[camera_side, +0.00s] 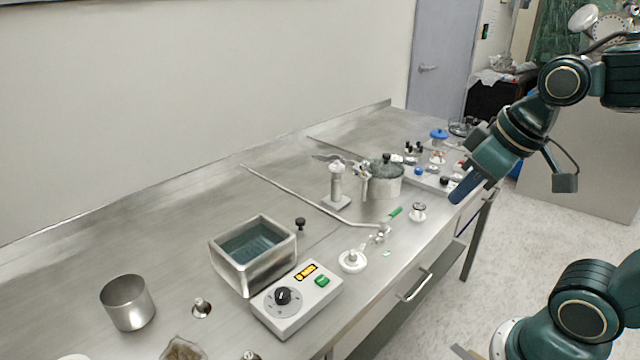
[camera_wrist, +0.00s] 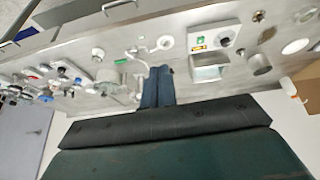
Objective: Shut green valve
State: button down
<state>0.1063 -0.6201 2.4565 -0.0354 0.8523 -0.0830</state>
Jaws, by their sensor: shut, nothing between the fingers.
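The green valve handle (camera_side: 396,212) is a small green lever on a metal fitting near the front edge of the steel bench, at the middle of the side view. In the wrist view the green handle (camera_wrist: 122,61) shows left of my fingers. My gripper (camera_side: 457,198) is at the right of the side view, above and to the right of the valve and apart from it. Its blue fingers (camera_wrist: 158,72) are together and empty in the wrist view. The exact angle of the handle to its pipe is too small to tell.
A metal pot (camera_side: 384,182) with a black knob stands behind the valve. A stirrer-like stand (camera_side: 337,190), a square metal bath (camera_side: 228,263) and a control box (camera_side: 303,308) with a dial lie to the left. Small knobs and fittings crowd the far end.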

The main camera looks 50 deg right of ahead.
aim_at(392, 217)
jog(key=w+d+f+g, duration=0.1)
jog(key=w+d+f, duration=0.3)
jog(key=d, duration=0.4)
jog(key=w+d+f, duration=0.5)
jog(key=w+d, duration=0.1)
jog(key=d, duration=0.3)
jog(key=shift+f+g, duration=0.3)
jog(key=shift+g, duration=0.1)
jog(key=shift+w+f, duration=0.1)
jog(key=x, duration=1)
jog(key=shift+a, duration=0.2)
jog(key=shift+w+f, duration=0.15)
jog(key=shift+w, duration=1.05)
jog(key=shift+w+f, duration=0.1)
jog(key=shift+w, duration=0.65)
